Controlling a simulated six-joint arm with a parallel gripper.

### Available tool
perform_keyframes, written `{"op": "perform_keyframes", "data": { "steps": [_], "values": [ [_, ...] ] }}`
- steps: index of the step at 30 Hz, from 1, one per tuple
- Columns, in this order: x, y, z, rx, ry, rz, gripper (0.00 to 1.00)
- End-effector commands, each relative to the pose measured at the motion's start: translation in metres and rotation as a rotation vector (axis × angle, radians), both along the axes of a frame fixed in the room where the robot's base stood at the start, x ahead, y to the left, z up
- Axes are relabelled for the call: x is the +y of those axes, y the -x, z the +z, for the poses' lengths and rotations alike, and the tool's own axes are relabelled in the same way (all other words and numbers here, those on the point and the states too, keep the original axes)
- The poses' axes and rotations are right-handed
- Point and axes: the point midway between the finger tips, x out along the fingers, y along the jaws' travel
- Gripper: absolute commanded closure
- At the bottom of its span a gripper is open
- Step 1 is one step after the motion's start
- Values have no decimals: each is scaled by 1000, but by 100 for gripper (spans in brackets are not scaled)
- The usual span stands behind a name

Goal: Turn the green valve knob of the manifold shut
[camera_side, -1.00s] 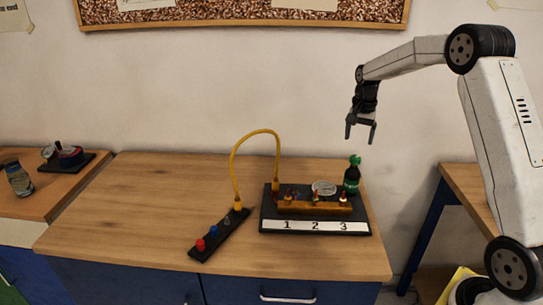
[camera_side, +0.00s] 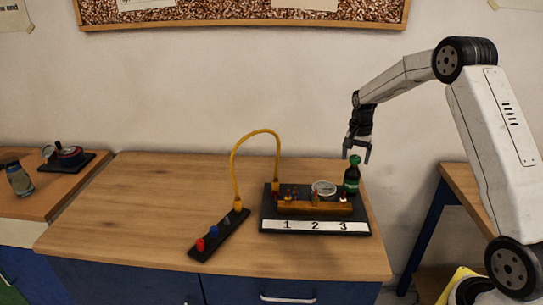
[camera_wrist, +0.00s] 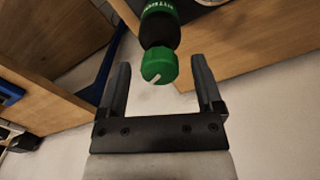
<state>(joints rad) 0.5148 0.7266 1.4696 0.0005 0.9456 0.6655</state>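The manifold is a brass-coloured block (camera_side: 315,208) on a black base plate, with a strip marked 1, 2, 3 along its front. A dark bottle-shaped body with a green knob (camera_side: 354,160) stands upright at its back right corner. My gripper (camera_side: 356,156) is open, at about the height of the knob in the side view. I cannot tell whether a finger touches the knob.
A round gauge (camera_side: 323,188) sits on the manifold left of the knob. The wooden table (camera_side: 150,200) is clear at left. Another device (camera_side: 68,157) stands on the left bench.

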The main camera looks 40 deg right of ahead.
Motion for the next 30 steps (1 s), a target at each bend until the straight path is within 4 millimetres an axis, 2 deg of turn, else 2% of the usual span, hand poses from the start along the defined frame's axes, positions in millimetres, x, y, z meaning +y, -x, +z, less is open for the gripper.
{"op": "perform_keyframes", "data": {
  "steps": [1,6,7,8,17,30],
  "values": [
    [0,0,0,0,0,0,31],
    [0,0,0,0,0,0,85],
    [0,0,0,0,0,0,95],
    [0,0,0,0,0,0,100],
    [0,0,1,0,0,-54,100],
    [0,0,1,-1,1,-338,100]
  ]
}}
